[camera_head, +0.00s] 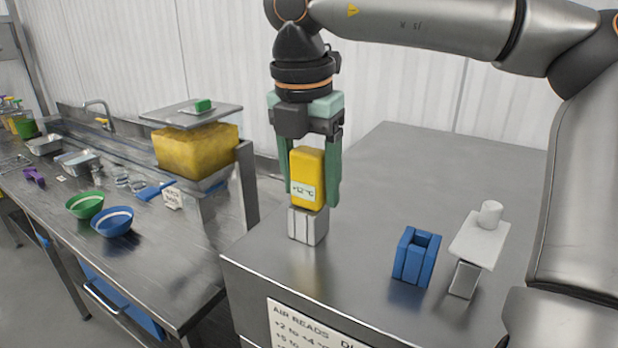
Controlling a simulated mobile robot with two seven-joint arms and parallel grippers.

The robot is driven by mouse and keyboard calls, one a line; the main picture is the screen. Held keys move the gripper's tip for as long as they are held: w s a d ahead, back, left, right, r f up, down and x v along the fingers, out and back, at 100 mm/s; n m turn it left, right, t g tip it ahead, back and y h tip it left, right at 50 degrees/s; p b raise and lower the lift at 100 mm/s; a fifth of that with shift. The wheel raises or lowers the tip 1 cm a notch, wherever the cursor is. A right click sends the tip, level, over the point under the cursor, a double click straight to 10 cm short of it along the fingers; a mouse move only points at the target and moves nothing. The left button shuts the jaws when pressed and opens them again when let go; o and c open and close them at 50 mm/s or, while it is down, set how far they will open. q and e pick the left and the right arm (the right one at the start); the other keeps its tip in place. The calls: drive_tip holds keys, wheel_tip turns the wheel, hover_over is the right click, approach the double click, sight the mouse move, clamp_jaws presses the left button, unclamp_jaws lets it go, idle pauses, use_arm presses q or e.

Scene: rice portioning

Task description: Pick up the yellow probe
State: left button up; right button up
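The yellow probe (307,172) is a yellow block with a small display label on its front. It stands upright at a grey metal holder (308,226) on the steel cabinet top. My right gripper (317,190) points straight down over it, with one green finger on each side of the yellow body. The fingers look close against its sides, but I cannot tell for sure that they press on it. Whether the probe's lower end sits in the holder or just above it is hard to tell. My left gripper is not in view.
A blue open holder (416,256) and a white piece on a grey stand (478,243) are to the right on the cabinet top (385,160).

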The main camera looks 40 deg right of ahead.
clamp_jaws()
idle(0.3)
drive_tip(key=shift+r, duration=0.15)
